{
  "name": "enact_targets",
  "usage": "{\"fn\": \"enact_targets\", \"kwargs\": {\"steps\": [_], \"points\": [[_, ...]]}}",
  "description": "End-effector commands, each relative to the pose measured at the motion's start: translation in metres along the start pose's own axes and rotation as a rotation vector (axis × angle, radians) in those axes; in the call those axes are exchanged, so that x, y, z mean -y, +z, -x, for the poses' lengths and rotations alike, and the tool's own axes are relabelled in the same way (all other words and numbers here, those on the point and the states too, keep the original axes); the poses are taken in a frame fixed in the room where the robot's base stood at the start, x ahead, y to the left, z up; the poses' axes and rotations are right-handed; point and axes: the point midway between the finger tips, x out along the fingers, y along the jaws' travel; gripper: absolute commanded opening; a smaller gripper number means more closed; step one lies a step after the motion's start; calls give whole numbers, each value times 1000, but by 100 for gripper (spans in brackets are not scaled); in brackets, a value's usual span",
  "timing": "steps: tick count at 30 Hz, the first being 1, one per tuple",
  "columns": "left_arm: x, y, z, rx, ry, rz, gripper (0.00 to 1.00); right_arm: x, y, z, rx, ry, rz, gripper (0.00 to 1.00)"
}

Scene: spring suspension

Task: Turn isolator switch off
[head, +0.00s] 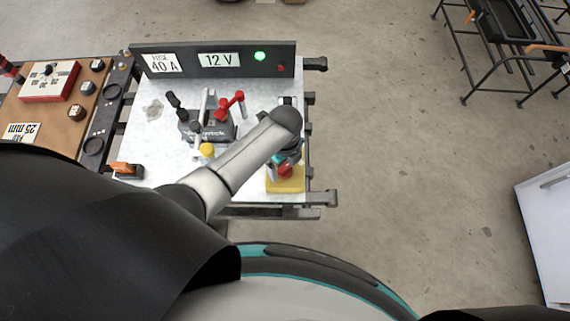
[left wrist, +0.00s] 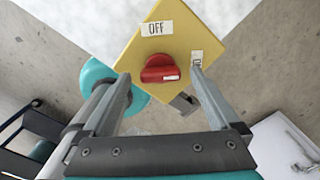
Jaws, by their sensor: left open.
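The isolator switch is a red knob (left wrist: 160,70) on a yellow plate (left wrist: 190,22). In the left wrist view the plate has an OFF label (left wrist: 157,28) at the top and a smaller label (left wrist: 197,60) at the right, probably ON. The knob lies nearly level, its white mark at the right end, towards the smaller label. My left gripper (left wrist: 161,75) is open, one finger on each side of the knob, with gaps visible. In the head view the yellow plate (head: 285,186) and red knob (head: 285,171) sit at the board's right front, partly hidden by my left arm and gripper.
The white board (head: 235,180) carries a battery-like block (head: 205,128) with black and red clamps. A dark panel (head: 215,62) with a lit green lamp (head: 260,56) stands behind. A brown board (head: 50,110) adjoins at left.

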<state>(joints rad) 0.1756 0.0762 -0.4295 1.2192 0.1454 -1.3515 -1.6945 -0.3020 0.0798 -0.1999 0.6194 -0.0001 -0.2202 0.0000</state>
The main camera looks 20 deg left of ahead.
Motion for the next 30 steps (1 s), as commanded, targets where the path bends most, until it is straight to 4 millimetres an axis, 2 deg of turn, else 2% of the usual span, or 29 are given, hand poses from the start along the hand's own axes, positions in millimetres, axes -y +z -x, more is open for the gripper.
{"fn": "enact_targets", "kwargs": {"steps": [9, 30], "points": [[0, 0, -2, 1, -1, 0, 94, 0, 0, -1, -1, 0, 0, 92], [0, 0, -2, 1, 0, 1, 15, 0, -2, -1, -3, 1, 0, 92]]}}
